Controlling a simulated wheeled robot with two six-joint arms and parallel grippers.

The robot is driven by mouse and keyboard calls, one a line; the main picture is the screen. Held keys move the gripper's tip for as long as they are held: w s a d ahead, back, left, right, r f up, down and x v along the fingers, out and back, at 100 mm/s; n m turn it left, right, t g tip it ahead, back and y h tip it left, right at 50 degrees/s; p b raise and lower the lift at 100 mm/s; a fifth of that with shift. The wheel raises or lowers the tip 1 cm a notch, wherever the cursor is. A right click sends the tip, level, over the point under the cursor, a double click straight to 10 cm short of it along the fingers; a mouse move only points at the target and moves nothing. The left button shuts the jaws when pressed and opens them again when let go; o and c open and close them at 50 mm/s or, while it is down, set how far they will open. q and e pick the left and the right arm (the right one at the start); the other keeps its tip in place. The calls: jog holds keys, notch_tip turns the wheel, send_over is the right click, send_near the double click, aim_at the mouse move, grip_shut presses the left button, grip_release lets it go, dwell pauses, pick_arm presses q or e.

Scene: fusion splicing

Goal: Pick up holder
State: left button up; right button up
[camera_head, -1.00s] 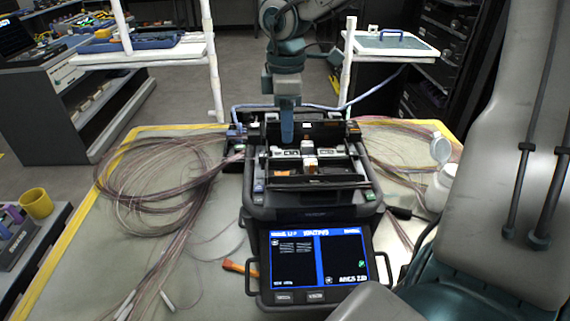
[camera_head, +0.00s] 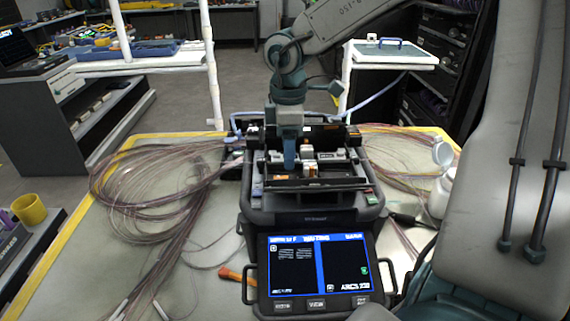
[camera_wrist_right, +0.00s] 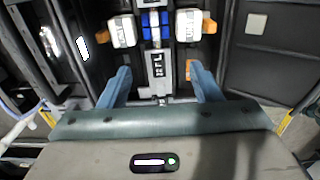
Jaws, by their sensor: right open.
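The fusion splicer (camera_head: 315,217) stands on the table with its lid open and its screen lit. In the wrist view, a narrow grey holder (camera_wrist_right: 157,75) with dark lettering lies in the splicer's work area. A blue clamp part (camera_wrist_right: 155,22) is just beyond it, with white blocks (camera_wrist_right: 122,32) and (camera_wrist_right: 188,25) on either side. My right gripper (camera_wrist_right: 160,78) is open, its two blue fingers on either side of the holder with gaps visible. In the head view, the right gripper (camera_head: 289,160) points down over the splicer's left half and hides part of it. My left gripper is out of view.
Loose fibre coils (camera_head: 150,190) spread over the table's left side, and more lie at right. A white bottle (camera_head: 440,190) stands right of the splicer. An orange-handled tool (camera_head: 237,276) lies at front left. The raised splicer lid is close behind the gripper.

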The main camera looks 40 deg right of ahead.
jog(key=shift+w+f, duration=0.1)
jog(key=shift+f, duration=0.7)
jog(key=shift+r, duration=0.1)
jog(key=shift+c, duration=0.5)
jog(key=c, duration=1)
